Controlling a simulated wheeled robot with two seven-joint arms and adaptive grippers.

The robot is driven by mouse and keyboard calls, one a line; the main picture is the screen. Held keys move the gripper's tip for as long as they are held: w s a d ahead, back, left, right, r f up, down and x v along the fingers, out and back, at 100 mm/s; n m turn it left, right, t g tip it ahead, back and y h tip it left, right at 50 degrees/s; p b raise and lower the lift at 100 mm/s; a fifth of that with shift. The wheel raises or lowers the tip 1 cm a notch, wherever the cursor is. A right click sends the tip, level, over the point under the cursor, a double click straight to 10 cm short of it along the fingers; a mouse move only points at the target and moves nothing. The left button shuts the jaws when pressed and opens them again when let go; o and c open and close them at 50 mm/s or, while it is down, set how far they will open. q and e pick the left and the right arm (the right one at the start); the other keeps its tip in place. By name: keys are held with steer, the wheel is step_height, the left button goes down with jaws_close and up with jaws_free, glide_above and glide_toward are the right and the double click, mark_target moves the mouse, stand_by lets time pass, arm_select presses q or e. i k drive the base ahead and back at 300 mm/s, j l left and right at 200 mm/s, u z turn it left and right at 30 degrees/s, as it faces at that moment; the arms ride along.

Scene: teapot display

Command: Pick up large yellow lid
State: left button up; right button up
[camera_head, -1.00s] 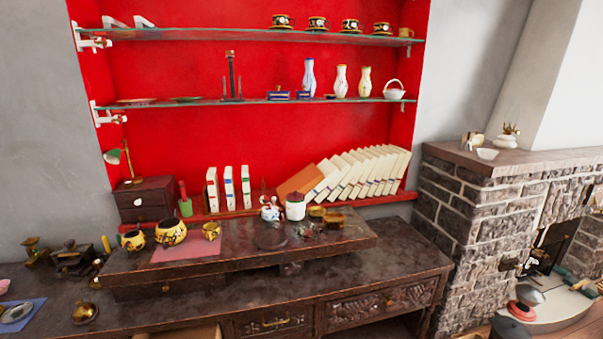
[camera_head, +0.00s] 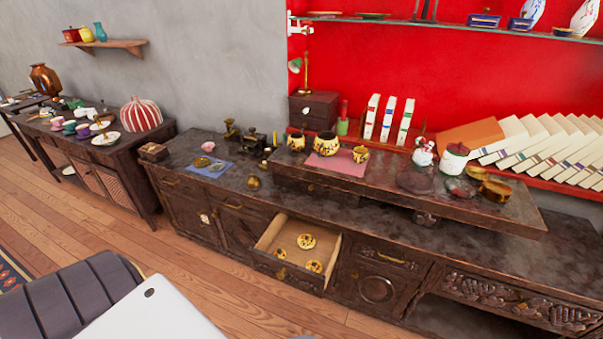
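The large yellow lid (camera_head: 307,241) lies in the open drawer (camera_head: 268,238) of the long dark cabinet. It is round with dark markings. Two smaller yellow lids lie in the same drawer, one to the left (camera_head: 280,252) and one nearer the front (camera_head: 314,266). A large yellow pot (camera_head: 326,144) with dark patterns stands on a pink cloth (camera_head: 338,164) on the raised board, between two smaller yellow pots, left (camera_head: 297,142) and right (camera_head: 360,154). Neither of my grippers is in view.
White books and jars stand at the right. Another side table (camera_head: 95,150) with cups is at the left. The wooden floor (camera_head: 190,250) before the drawer is clear.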

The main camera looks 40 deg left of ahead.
mark_target(305, 241)
steer(key=u, duration=1.35)
